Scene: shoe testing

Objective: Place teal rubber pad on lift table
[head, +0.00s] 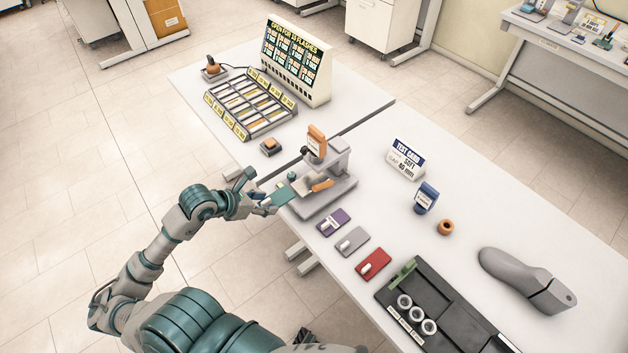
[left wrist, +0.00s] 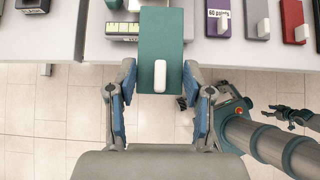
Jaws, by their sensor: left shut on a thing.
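The teal rubber pad (head: 281,197) is a flat rectangle with a white tab. In the left wrist view the teal pad (left wrist: 160,45) lies between the fingers of my left gripper (left wrist: 160,82), which is shut on it. In the head view my left gripper (head: 264,204) holds the pad at the near edge of the grey testing device (head: 325,195), where I take the lift table to be. The pad partly covers that area, and I cannot tell whether it touches the device. My right gripper (left wrist: 288,114) is small in the left wrist view, and its opening is unclear.
Purple (head: 334,221), grey (head: 352,241) and red (head: 373,264) pads lie to the right of the device. A test card (head: 407,160), a blue bottle (head: 426,198), a black tray (head: 440,306) and a shoe form (head: 526,279) share the white table.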

